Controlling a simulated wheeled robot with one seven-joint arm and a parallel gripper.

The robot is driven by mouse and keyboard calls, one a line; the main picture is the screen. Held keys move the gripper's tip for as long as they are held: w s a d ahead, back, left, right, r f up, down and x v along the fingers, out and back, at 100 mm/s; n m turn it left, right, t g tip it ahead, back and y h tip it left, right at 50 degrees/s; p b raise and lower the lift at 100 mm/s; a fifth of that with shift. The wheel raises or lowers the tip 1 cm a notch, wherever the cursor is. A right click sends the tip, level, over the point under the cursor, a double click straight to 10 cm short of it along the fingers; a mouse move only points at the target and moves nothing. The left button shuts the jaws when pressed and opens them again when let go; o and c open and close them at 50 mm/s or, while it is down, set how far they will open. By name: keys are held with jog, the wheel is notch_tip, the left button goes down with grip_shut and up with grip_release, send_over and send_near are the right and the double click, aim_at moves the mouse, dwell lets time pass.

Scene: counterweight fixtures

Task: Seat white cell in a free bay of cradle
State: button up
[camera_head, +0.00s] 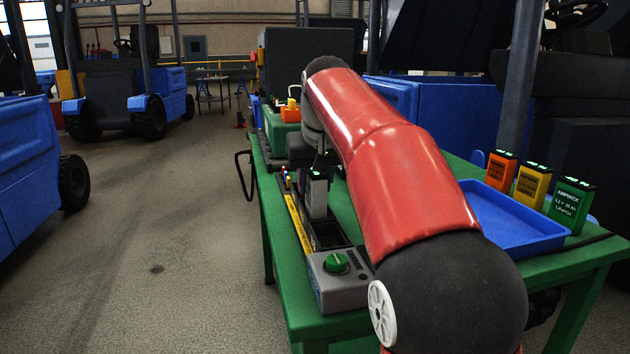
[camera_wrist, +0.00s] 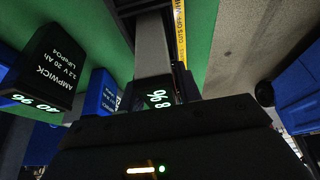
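The white cell (camera_head: 317,195) stands upright at the black cradle (camera_head: 328,238), beside the red arm. In the wrist view, the white cell (camera_wrist: 152,50) is centred, its lit display towards my gripper (camera_wrist: 158,98). My gripper appears shut on its top end; the fingers are dark and partly hidden. In the head view, my gripper (camera_head: 321,158) is mostly hidden behind my arm. A dark opening of the cradle shows in front of the cell. I cannot tell whether the cell's lower end is inside a bay.
A grey box with a green knob (camera_head: 338,280) stands at the cradle's near end. A blue tray (camera_head: 510,222) and orange (camera_head: 502,172), yellow (camera_head: 531,185) and green (camera_head: 570,204) cells are on the right of the green table (camera_head: 480,288). The wrist view shows a black cell (camera_wrist: 45,65) and a blue cell (camera_wrist: 99,92).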

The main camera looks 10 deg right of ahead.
jog(key=o, duration=0.3)
jog(key=shift+o, duration=0.2)
